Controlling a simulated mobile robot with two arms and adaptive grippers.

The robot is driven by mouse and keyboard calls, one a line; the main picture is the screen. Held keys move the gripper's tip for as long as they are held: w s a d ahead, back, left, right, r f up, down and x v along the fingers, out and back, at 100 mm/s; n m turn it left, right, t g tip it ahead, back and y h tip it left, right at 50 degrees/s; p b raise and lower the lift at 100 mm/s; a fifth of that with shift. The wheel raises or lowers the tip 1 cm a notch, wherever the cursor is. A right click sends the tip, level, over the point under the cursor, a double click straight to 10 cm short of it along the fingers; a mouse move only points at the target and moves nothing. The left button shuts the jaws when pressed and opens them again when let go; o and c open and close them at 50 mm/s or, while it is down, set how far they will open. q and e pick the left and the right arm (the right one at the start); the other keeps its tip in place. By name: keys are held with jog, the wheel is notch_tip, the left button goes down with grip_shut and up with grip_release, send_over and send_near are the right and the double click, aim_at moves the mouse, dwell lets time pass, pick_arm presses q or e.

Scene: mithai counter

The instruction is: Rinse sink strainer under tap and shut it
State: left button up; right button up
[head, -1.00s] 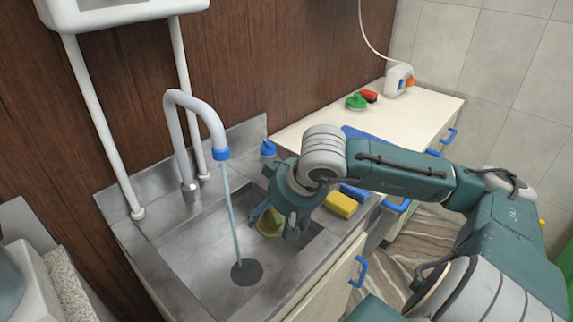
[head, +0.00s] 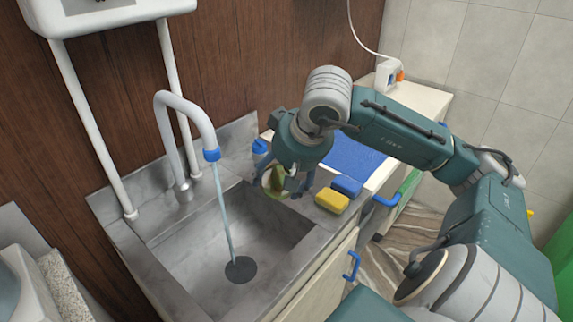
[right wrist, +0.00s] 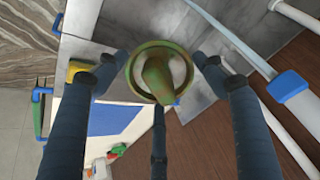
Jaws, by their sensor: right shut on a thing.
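The strainer (head: 277,181), a round rim with a cone in its middle, stained green and brown, is held in my right gripper (head: 283,188) over the sink's right side. In the right wrist view the strainer (right wrist: 158,72) sits between the fingers, its cone facing the camera. The grey curved tap (head: 187,103) with a blue tip is running. Its water stream (head: 225,205) falls to the dark drain (head: 240,269), left of and apart from the strainer. The steel sink (head: 190,262) is otherwise empty. My left gripper is out of view.
A yellow sponge (head: 331,201) and a blue sponge (head: 347,185) lie right of the sink. A blue mat (head: 362,160) covers part of the counter. The sink's left half has free room around the stream.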

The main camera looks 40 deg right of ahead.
jog(key=shift+w+a+r+p, duration=0.2)
jog(key=shift+w+a+p, duration=0.05)
jog(key=shift+p, duration=0.15)
jog(key=w+p, duration=0.1)
jog(key=w+a+p, duration=0.1)
jog(key=p, duration=0.1)
jog(key=w+a+f+p, duration=0.1)
jog(key=shift+w+a, duration=0.25)
jog(key=shift+w, duration=0.1)
pick_arm(q)
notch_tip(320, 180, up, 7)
jog(key=p, duration=0.1)
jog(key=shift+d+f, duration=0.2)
pick_arm(e)
jog(key=w+a+f, duration=0.1)
jog(key=w+a, duration=0.2)
jog(key=w, duration=0.2)
jog(key=shift+w+a+f, duration=0.25)
jog(key=shift+w+f, duration=0.05)
jog(key=shift+f, duration=0.1)
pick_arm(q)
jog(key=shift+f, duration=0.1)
pick_arm(e)
jog(key=shift+d, duration=0.1)
pick_arm(q)
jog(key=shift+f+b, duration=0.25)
jog(key=shift+b, duration=0.05)
pick_arm(e)
jog(key=shift+w+d, duration=0.35)
jog(key=shift+d, duration=0.1)
